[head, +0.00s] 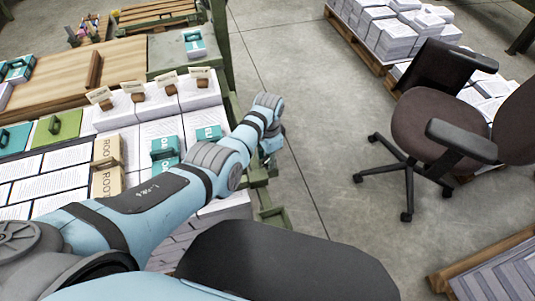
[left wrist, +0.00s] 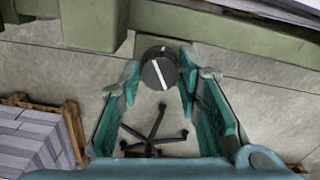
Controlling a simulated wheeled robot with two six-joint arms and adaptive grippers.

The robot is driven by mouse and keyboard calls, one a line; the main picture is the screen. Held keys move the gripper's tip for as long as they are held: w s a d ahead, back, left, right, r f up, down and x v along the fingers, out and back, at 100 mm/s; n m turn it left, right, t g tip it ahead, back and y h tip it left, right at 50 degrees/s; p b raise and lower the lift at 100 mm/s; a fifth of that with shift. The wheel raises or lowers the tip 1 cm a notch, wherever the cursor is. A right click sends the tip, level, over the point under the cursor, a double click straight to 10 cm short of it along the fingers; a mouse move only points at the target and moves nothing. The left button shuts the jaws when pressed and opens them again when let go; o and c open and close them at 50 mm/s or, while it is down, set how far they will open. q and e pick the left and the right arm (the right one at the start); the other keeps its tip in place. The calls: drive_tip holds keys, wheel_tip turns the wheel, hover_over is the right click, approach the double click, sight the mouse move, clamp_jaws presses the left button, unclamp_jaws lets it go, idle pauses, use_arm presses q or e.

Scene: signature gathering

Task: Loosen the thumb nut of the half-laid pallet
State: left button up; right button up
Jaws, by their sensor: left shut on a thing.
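The thumb nut (left wrist: 160,72) is a round black knob with a white line across its face, in the left wrist view. It sits at the edge of a green frame (left wrist: 230,45). My left gripper (left wrist: 161,66) has its teal fingers on both sides of the knob and is shut on it. In the head view the left gripper (head: 270,146) is beside the bench's right edge, mostly covered by my own wrist, and the knob is hidden there. I cannot tell which stack is the half-laid pallet. My right gripper is in neither view.
An office chair (head: 450,130) stands on the open grey floor to the right. Pallets of paper stacks (head: 385,30) stand behind it, and another pallet (head: 490,270) is at the lower right. Paper stacks (head: 160,105) with small tagged wooden blocks line the bench beside my arm.

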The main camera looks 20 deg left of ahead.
use_arm(q)
drive_tip(key=n+p, duration=0.1)
drive_tip(key=n, duration=1)
drive_tip(key=shift+n, duration=0.3)
idle(0.3)
drive_tip(key=o, duration=0.9)
wheel_tip(320, 180, up, 12)
